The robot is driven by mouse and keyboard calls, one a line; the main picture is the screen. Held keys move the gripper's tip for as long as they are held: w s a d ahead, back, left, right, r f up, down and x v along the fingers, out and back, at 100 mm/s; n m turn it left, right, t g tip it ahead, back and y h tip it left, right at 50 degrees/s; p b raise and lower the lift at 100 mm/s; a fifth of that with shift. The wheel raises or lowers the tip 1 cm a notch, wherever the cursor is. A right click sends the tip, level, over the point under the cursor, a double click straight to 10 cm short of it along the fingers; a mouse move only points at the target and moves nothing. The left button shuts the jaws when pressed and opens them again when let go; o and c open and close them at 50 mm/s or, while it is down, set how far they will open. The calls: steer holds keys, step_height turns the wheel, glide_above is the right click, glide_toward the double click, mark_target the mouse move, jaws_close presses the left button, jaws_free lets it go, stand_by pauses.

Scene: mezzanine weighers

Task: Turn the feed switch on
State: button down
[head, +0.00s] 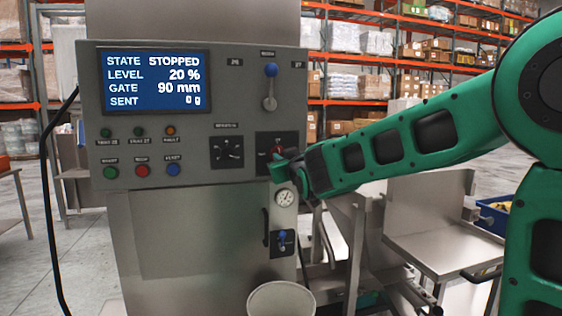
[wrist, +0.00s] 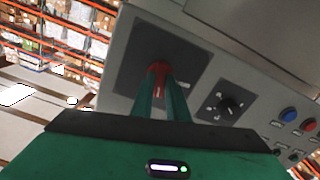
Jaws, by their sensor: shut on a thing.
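The feed switch is a red rotary knob (wrist: 159,70) on a dark square plate (wrist: 140,55) at the lower right of the grey control panel. In the head view a bit of the red knob (head: 277,151) shows above my green gripper (head: 280,160). In the wrist view my gripper (wrist: 160,90) has its two fingers closed around the knob, one on each side. The display (head: 155,82) reads STATE STOPPED, LEVEL 20 %, GATE 90 mm, SENT 0 g. The switch's labels are too small to read surely.
A black selector dial (head: 227,152) sits left of the switch. A blue-knobbed lever (head: 270,85) is above it. Green, red and blue buttons (head: 141,170) line the panel's lower left. A gauge (head: 285,197) and a small blue-handled valve (head: 282,240) are below, over a pale bucket (head: 281,300).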

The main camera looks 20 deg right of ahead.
steer(key=shift+f+m, duration=0.35)
steer(key=shift+m, duration=1.25)
steer(key=c, duration=1.7)
jaws_free()
steer(key=shift+r, duration=0.2)
steer(key=s, duration=1)
steer(key=shift+s, duration=0.35)
